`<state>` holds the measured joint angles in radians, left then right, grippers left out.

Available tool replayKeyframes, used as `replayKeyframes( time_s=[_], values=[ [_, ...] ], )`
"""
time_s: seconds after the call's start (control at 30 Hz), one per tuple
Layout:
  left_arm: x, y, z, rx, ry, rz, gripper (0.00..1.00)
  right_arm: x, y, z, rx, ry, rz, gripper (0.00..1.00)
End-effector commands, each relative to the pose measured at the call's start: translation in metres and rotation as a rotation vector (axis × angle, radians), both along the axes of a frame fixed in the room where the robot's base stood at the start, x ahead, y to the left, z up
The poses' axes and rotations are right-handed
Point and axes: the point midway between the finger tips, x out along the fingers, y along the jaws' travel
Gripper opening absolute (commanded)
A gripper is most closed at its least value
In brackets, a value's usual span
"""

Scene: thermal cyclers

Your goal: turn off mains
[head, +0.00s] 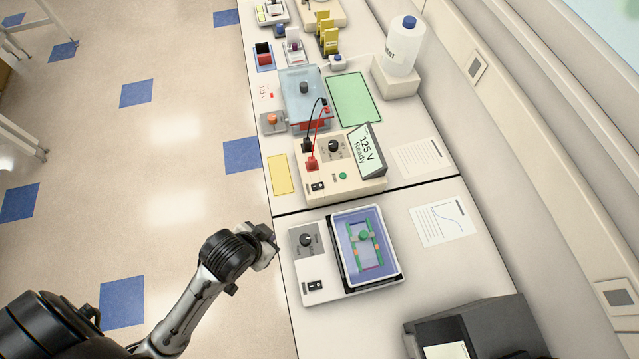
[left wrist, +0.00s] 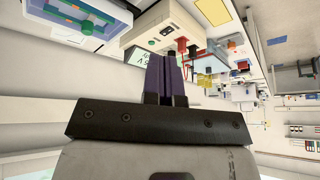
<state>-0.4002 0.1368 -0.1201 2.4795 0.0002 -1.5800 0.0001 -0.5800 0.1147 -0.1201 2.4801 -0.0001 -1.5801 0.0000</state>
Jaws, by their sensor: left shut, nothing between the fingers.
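A beige power supply (head: 345,190) stands on the bench, its tilted screen (head: 368,146) reading "125 V Ready". It has a black rocker switch (head: 317,187), a green button (head: 343,176) and a dark knob (head: 333,146). Black and red leads are plugged into it. A white shaker (head: 308,264) with a blue tray has its own black rocker switch (head: 315,286) and a knob. My left gripper (head: 274,236) is at the bench's left edge, beside the shaker and apart from both devices. Its dark fingers (left wrist: 166,75) are together and empty in the left wrist view.
A clear lidded tank (head: 305,92) stands behind the power supply, joined to it by the leads. A yellow card (head: 281,174) lies left of the supply. A dark grey machine (head: 475,330) stands at the front right. The floor left of the bench is open.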

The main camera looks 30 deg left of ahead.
Motion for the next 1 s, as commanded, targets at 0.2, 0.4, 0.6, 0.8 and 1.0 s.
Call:
replayKeyframes(
  time_s=[0.2, 0.4, 0.6, 0.8, 1.0],
  values=[
    [0.084, 0.003, 0.052, 0.060, -0.253, -0.056, 0.00, 0.000, -0.001, -0.023, -0.005, 0.000, 0.003, 0.43],
    [0.142, -0.005, 0.096, 0.140, -0.418, -0.135, 0.00, 0.000, -0.003, -0.039, -0.010, 0.001, 0.006, 0.43],
    [0.194, -0.016, 0.127, 0.234, -0.511, -0.231, 0.00, 0.000, -0.003, -0.056, -0.009, 0.001, 0.005, 0.43],
    [0.243, -0.024, 0.140, 0.333, -0.508, -0.341, 0.00, 0.000, -0.002, -0.072, -0.007, 0.000, 0.004, 0.43],
    [0.284, -0.014, 0.122, 0.370, -0.384, -0.380, 0.00, 0.000, -0.001, -0.084, -0.004, 0.000, 0.002, 0.43]
  ],
)
